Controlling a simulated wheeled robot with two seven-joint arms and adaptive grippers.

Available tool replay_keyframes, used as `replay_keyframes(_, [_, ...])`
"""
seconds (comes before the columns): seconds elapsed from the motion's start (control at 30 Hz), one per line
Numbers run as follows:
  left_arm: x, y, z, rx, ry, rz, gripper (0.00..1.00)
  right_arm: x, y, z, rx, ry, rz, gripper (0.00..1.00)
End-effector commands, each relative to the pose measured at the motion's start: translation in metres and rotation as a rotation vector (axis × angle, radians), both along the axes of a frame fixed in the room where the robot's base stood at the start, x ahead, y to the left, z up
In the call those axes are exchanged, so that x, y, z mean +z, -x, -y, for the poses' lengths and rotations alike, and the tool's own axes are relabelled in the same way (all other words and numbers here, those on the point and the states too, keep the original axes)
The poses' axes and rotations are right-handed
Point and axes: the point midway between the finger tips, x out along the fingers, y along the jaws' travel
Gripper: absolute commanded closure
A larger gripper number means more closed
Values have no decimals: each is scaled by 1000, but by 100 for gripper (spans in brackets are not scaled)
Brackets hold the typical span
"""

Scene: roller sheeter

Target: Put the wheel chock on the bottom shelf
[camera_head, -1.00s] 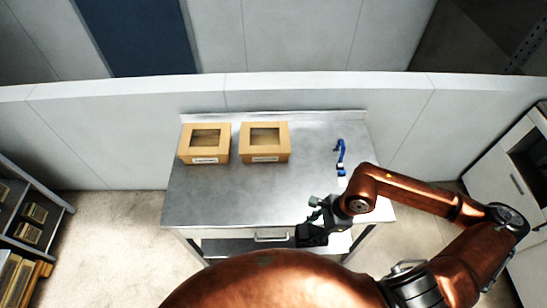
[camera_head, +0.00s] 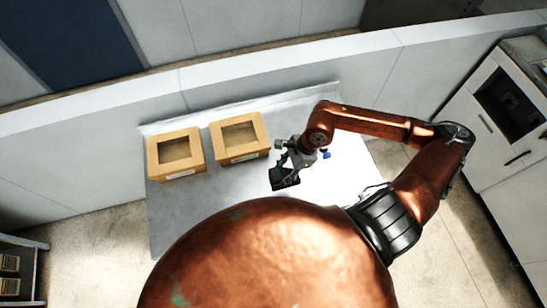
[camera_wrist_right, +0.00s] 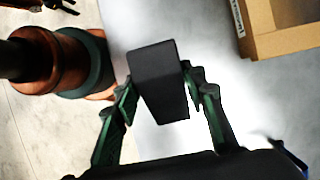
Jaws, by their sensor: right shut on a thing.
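My right gripper (camera_head: 284,168) is shut on the black wheel chock (camera_head: 285,180) and holds it over the metal table (camera_head: 215,208). In the right wrist view the chock (camera_wrist_right: 158,80) is a dark block between the two greenish fingers of the gripper (camera_wrist_right: 160,110). The table's bottom shelf is hidden behind my copper body in the head view. My left gripper does not show in the head view.
Two cardboard boxes with windowed tops (camera_head: 175,153) (camera_head: 240,136) stand at the table's back left. A blue object (camera_head: 327,154) shows just right of my right gripper. A shelf unit (camera_head: 20,265) is at lower left, and a white cabinet (camera_head: 500,125) at right.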

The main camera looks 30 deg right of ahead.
Motion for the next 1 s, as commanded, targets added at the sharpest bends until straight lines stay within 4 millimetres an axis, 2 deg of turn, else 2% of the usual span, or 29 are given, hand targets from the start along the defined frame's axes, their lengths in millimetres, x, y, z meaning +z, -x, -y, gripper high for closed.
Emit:
replay_keyframes(0.03, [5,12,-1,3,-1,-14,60,-2,-15,5,-7,-3,0,100])
replay_keyframes(0.1, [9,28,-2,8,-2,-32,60,-10,-31,13,-6,-4,-2,100])
replay_keyframes(0.2, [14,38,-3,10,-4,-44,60,-21,-52,23,-4,-5,-2,100])
replay_keyframes(0.27, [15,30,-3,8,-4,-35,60,-34,-59,27,-4,-5,-4,100])
replay_keyframes(0.4, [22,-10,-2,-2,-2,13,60,-57,-75,36,-3,-5,-3,100])
replay_keyframes(0.5, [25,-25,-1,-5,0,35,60,-67,-82,40,0,-3,-1,100])
replay_keyframes(0.57, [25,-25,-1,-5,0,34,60,-70,-85,41,2,-3,-1,100])
replay_keyframes(0.73, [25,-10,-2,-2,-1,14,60,-79,-91,45,2,-2,-1,100])
replay_keyframes(0.9, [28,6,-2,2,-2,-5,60,-102,-90,45,0,-5,-3,100])
replay_keyframes(1.0, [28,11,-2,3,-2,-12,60,-109,-91,45,2,-2,0,100])
